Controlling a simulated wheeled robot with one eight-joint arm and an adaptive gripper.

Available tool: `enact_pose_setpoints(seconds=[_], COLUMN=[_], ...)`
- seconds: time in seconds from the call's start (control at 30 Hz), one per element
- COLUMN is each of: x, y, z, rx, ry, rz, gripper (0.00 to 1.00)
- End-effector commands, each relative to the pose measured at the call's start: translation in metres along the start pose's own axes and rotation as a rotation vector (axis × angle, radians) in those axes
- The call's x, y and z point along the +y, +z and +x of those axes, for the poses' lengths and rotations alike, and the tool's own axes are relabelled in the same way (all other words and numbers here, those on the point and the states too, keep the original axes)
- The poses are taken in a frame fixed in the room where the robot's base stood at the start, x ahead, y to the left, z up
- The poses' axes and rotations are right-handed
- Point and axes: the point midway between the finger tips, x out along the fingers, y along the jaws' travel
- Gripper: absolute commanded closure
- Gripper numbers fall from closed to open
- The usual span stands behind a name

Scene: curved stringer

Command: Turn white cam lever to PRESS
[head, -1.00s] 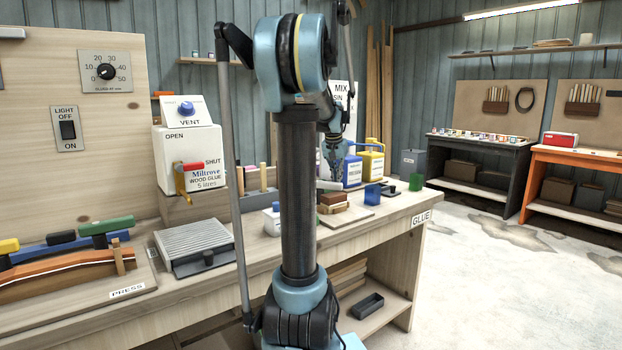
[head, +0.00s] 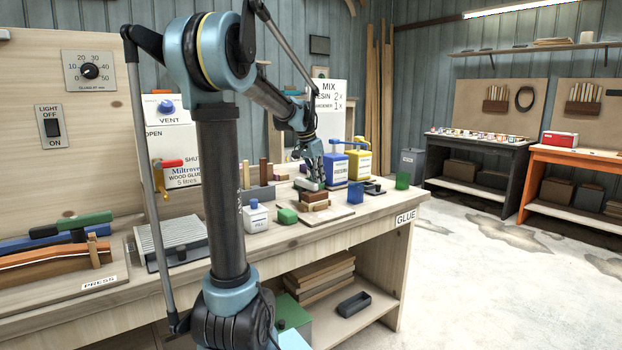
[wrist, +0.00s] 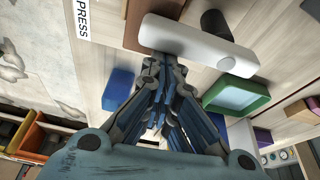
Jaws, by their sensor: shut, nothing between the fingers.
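The white cam lever (wrist: 200,45) lies across the top of the wrist view, with a round pivot mark toward its right end. A PRESS label (wrist: 83,18) is on the pale wood left of it. My gripper (wrist: 162,62) is shut and empty, its fingertips at the lower edge of the lever near its left end; I cannot tell if they touch. In the head view my gripper (head: 317,178) points down beside a whitish bar (head: 307,184) above brown blocks (head: 313,198), probably the lever.
In the wrist view a blue block (wrist: 118,90) and a green open box (wrist: 238,95) flank my fingers, and a dark cylinder (wrist: 216,22) stands by the lever. Blue (head: 334,168) and yellow (head: 358,160) containers stand behind my gripper on the bench (head: 340,228).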

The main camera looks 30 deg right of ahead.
Motion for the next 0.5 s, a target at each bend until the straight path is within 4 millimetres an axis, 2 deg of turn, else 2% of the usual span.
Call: enact_pose_setpoints(seconds=[0.5], x=[0.0049], y=[-0.0019], z=[0.0010], rx=[-0.002], ry=[0.002], rz=[0.006], gripper=[1.00])
